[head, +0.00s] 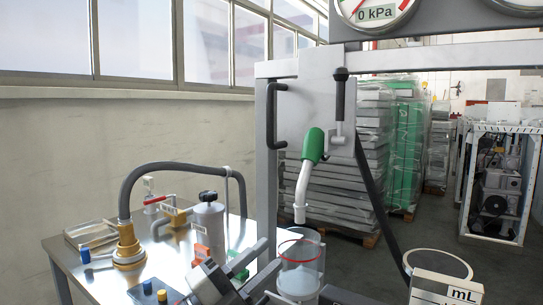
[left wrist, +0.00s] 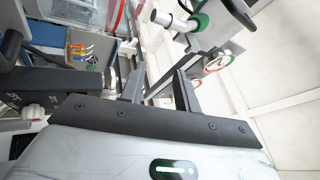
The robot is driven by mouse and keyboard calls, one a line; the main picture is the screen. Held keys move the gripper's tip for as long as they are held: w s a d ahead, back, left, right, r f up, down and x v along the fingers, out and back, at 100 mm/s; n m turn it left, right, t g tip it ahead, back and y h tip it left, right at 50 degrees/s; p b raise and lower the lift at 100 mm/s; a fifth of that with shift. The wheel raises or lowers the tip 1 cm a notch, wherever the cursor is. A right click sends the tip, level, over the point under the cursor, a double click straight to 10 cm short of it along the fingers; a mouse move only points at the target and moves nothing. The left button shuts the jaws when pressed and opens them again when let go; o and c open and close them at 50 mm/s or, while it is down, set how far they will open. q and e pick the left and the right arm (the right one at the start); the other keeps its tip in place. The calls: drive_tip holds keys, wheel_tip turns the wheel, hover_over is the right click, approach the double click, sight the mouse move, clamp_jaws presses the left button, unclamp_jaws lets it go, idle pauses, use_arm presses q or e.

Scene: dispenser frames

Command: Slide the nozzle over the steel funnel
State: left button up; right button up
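The nozzle (head: 312,147) has a green sleeve and a bent, pale metal spout. It hangs at the frame's panel with its spout pointing down above a clear cylinder (head: 300,262) with a red rim. In the left wrist view the nozzle (left wrist: 166,18) shows at the top, beyond the fingers. My left gripper (head: 268,256) is low, at the left of the clear cylinder. Its fingers also show in the left wrist view (left wrist: 160,78), apart with nothing between them. I cannot make out a steel funnel for certain. My right gripper is not in view.
A steel table (head: 75,262) at the left holds a thick hose (head: 128,190) with a brass fitting, a grey canister (head: 209,222) and small valves. The grey frame post (head: 266,165) stands close by. An mL display box (head: 445,290) is at lower right. Wrapped pallets stand behind.

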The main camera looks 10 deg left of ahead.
use_arm(q)
wheel_tip(320, 180, up, 7)
drive_tip(key=d+m+g+h+b, duration=0.1)
drive_tip(key=m+g+h, duration=0.3)
drive_tip(key=m, duration=0.7)
drive_tip(key=m+t+y+b, duration=0.2)
drive_tip(key=m+y+b, duration=0.1)
drive_tip(key=m+y, duration=0.55)
approach(268, 112)
drive_tip(key=shift+n+y, duration=0.65)
drive_tip(key=p+x, duration=0.1)
drive_tip(key=x, duration=0.2)
drive_tip(key=p+x, duration=0.1)
drive_tip(key=x, duration=0.2)
drive_tip(key=p+x, duration=0.2)
drive_tip(key=x, duration=0.2)
drive_tip(key=shift+s+d+r, duration=0.15)
drive_tip(key=shift+d+r, duration=0.1)
drive_tip(key=shift+r, duration=0.1)
drive_tip(key=shift+w+d, duration=0.15)
drive_tip(key=shift+w, duration=0.15)
drive_tip(key=shift+f, duration=0.1)
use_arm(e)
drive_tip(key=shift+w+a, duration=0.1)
use_arm(q)
drive_tip(key=shift+c, duration=0.3)
clamp_jaws()
